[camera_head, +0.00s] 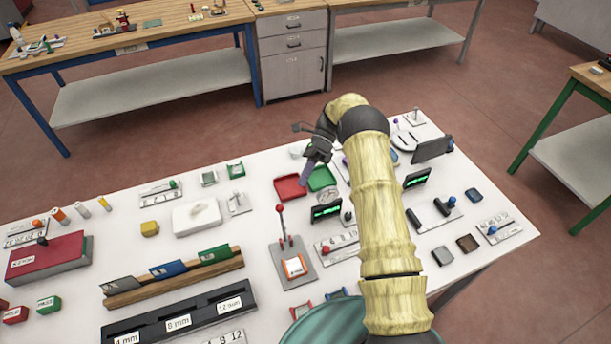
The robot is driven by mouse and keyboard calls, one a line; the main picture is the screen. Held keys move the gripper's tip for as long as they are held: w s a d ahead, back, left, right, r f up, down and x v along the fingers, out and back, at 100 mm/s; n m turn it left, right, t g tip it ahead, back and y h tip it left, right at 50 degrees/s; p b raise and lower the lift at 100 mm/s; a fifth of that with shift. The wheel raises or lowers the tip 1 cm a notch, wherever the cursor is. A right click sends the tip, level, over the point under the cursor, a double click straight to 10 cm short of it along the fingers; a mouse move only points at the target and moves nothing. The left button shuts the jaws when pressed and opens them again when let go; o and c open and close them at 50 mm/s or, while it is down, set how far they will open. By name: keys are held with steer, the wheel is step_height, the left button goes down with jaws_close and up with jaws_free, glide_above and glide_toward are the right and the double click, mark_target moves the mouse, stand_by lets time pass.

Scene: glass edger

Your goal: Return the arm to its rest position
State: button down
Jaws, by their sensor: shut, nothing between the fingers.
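My arm, with pale yellow ribbed links, reaches from the bottom of the view up over the right half of the white table. My gripper (307,172) is at its far end, left of the dark wrist, above the table near the red tray and the green tray. It is shut and I see nothing held in it. The fingers are small and dark here, and the arm hides part of the table behind it.
The white table (135,203) carries a red tray (290,187), a green tray (322,178), a red-knobbed lever fixture (292,262), a wooden rack (180,277), a dark red box (47,258) and small displays. A wooden workbench (165,22) stands behind, across open floor.

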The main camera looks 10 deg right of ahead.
steer(key=shift+r, duration=0.1)
steer(key=s+d+r+n+t+h, duration=0.3)
steer(key=s+r+n+t, duration=0.3)
steer(key=s+n, duration=0.3)
steer(key=s+d+r+n+t+h, duration=0.4)
steer(key=s+r+n+t, duration=0.2)
steer(key=s+n, duration=0.4)
steer(key=s, duration=0.3)
steer(key=shift+r, duration=0.25)
stand_by(0.5)
